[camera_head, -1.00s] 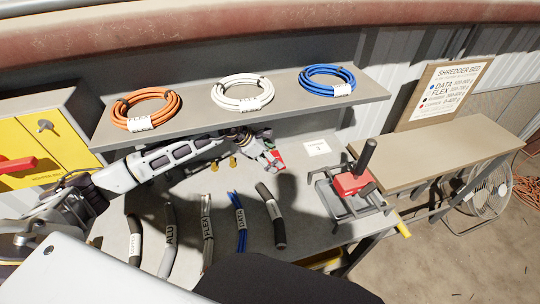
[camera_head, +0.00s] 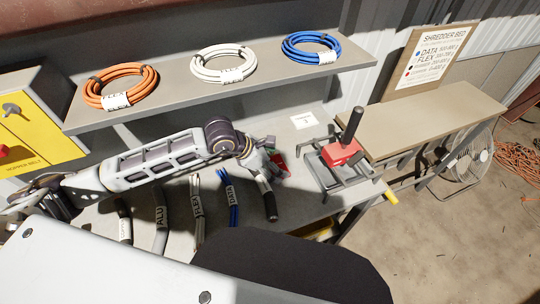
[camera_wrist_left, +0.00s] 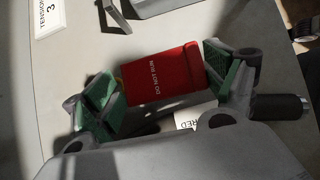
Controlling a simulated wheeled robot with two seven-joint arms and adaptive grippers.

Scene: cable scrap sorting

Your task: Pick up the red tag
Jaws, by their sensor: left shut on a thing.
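The red tag (camera_wrist_left: 165,85), printed DO NOT RUN, lies between the two green-padded fingers of my left gripper (camera_wrist_left: 163,80) in the left wrist view. The fingers are shut on it from both sides. In the head view the red tag (camera_head: 279,163) shows only partly at the tip of my left gripper (camera_head: 276,157), over the workbench and just beyond the black cable piece (camera_head: 269,201). My right gripper is not in view.
Several labelled cable pieces, including the blue DATA one (camera_head: 232,205), lie on the bench. A red-and-grey device with a black handle (camera_head: 342,152) stands right of the gripper. A shelf (camera_head: 270,85) with orange, white and blue coils overhangs behind.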

